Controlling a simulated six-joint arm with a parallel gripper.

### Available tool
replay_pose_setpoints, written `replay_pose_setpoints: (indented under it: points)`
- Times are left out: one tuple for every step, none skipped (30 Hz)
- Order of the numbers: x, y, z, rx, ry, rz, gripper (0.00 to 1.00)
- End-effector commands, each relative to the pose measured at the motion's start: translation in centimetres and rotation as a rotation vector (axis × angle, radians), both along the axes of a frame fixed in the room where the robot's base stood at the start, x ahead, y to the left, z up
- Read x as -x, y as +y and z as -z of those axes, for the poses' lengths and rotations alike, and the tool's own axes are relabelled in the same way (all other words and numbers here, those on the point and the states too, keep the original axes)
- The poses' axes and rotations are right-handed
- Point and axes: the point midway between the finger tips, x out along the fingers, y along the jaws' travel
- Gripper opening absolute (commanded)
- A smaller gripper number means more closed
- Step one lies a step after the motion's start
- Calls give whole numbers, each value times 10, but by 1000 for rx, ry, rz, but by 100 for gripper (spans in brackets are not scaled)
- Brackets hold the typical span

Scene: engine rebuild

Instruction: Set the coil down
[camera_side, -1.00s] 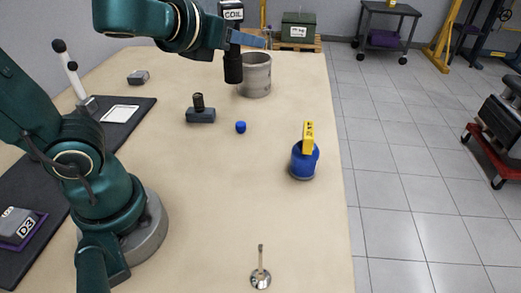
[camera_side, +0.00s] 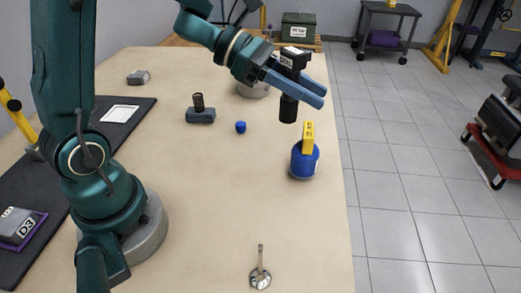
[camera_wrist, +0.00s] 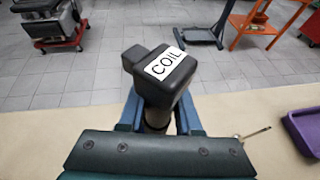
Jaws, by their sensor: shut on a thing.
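The black coil (camera_side: 289,107) has a white label reading COIL and hangs upright in my gripper (camera_side: 296,85). My gripper's blue fingers are shut on it. The coil is held above the table, behind the blue canister with the yellow top (camera_side: 304,161) in the side view. In the wrist view the coil's labelled head (camera_wrist: 163,72) sits between the fingers, and its lower part is mostly hidden.
A grey cylinder (camera_side: 252,91) stands behind my arm, partly hidden. The right table edge is close to the coil.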

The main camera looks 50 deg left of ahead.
Motion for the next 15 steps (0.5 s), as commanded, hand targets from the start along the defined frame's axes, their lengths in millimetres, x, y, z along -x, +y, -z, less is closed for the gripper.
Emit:
replay_pose_setpoints:
  points:
    - [1,-1,7,3,5,65,0]
    - [4,-3,11,6,6,105,0]
    - [7,-4,15,7,7,158,0]
    - [10,-4,18,8,7,196,0]
    - [12,-5,21,10,6,230,0]
    - [16,-5,24,13,8,271,0]
    - [18,-5,26,13,7,297,0]
    - [20,-5,29,15,9,321,0]
    - [23,-5,30,17,9,349,0]
    - [25,-4,32,18,9,366,0]
    - [26,-4,33,19,8,381,0]
    - [27,-5,34,21,9,394,0]
    - [28,-6,36,23,10,403,0]
    - [29,-8,37,24,10,409,0]
    - [30,-12,40,25,10,415,0]
